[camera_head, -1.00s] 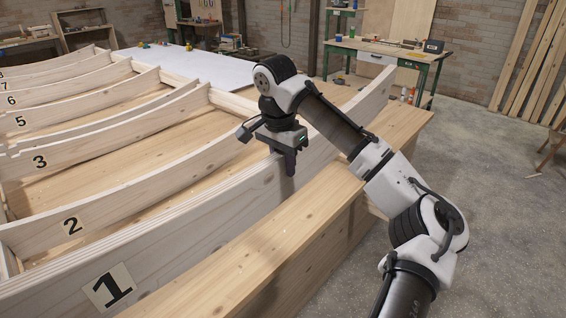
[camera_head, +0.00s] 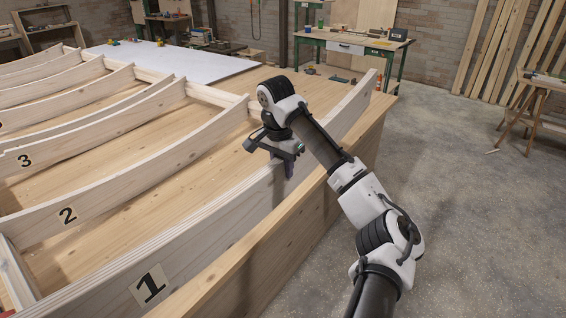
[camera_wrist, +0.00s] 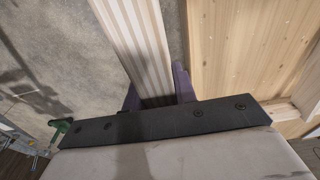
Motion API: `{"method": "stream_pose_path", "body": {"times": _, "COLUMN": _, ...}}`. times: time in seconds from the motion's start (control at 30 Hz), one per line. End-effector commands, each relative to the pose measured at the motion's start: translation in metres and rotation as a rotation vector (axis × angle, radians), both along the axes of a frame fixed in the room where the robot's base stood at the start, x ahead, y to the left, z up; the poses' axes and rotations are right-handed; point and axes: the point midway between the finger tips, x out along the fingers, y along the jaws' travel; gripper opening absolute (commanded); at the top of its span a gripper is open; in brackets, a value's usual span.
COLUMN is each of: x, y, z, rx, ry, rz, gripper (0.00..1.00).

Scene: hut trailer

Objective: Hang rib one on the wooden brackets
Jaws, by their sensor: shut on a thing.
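Rib one is a long pale laminated timber (camera_head: 215,243) on edge with a "1" label near its lower left end. My gripper (camera_head: 288,170) is shut on the upper edge of rib one, toward its far right part. In the wrist view, the purple fingers (camera_wrist: 158,90) stand on either side of the striped laminated edge of rib one (camera_wrist: 138,35). I cannot pick out the wooden brackets.
Rib two (camera_head: 120,195) and several more ribs stand in a row to the left on the wooden platform (camera_head: 150,220). A green workbench (camera_head: 345,48) stands at the back. A sawhorse table (camera_head: 540,85) is at right. The concrete floor (camera_head: 460,220) at right is open.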

Motion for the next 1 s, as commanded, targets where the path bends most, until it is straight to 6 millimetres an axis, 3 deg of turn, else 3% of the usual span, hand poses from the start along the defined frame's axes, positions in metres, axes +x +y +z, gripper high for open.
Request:
{"method": "stream_pose_path", "body": {"times": 0.27, "x": 0.001, "y": 0.000, "z": -0.004, "rx": 0.001, "ry": -0.005, "rz": 0.001, "gripper": 0.00}}
{"method": "stream_pose_path", "body": {"times": 1.0, "x": 0.001, "y": 0.000, "z": -0.045, "rx": 0.001, "ry": -0.005, "rz": 0.001, "gripper": 0.00}}
